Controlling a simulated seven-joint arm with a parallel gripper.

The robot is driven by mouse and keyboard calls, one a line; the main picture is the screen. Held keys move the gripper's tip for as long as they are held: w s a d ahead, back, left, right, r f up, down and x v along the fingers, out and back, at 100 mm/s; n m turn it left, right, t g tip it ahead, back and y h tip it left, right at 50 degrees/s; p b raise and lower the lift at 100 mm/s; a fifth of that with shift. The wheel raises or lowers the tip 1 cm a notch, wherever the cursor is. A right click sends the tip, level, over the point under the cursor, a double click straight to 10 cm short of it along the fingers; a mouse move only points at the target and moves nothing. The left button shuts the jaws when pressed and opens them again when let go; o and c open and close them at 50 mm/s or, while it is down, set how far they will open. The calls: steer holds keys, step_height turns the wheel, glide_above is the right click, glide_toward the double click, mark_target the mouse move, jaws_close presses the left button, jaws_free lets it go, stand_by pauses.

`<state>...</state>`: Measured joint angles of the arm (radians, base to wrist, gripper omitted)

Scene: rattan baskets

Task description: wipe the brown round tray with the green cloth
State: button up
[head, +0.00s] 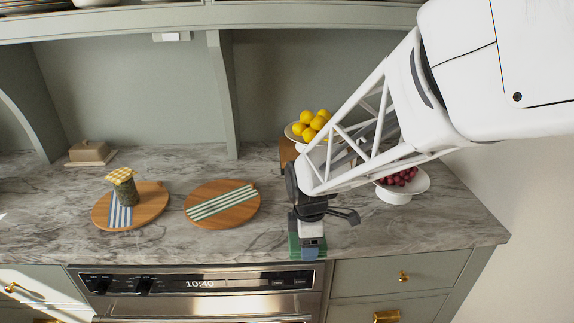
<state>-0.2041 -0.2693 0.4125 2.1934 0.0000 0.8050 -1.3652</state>
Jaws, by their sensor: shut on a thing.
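Two brown round wooden trays lie flat on the marble counter. The right tray (222,219) has green and white stripes across it and nothing standing on it. The left tray (150,206) has blue and white stripes and bears a jar (125,190) with a yellow checked cover. My gripper (309,236) is near the counter's front edge, to the right of both trays. It is shut on the green cloth (293,246), which hangs beneath it.
A bowl of lemons (312,124) stands at the back, and a white stand of red fruit (396,187) is right of my arm. A butter dish (90,152) is at back left. An oven (200,282) is below the front edge. Counter between the right tray and gripper is clear.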

steer(key=o, duration=0.3)
steer(key=shift+c, duration=0.8)
steer(key=w+a+r, duration=0.1)
steer(key=w+a, duration=0.3)
steer(key=w+a+r, duration=0.1)
steer(key=w+a, duration=0.3)
steer(key=w+a+r, duration=0.1)
steer(key=w+a, duration=0.3)
steer(key=a, duration=0.1)
steer(key=shift+w+r, duration=0.2)
steer(key=shift+r, duration=0.05)
steer(key=w+a, duration=0.2)
steer(key=a, duration=0.3)
steer(key=w+a+r, duration=0.1)
steer(key=w+a, duration=0.2)
steer(key=a, duration=0.2)
steer(key=w+a, duration=0.3)
steer(key=a, duration=0.2)
steer(key=shift+a+r, duration=0.35)
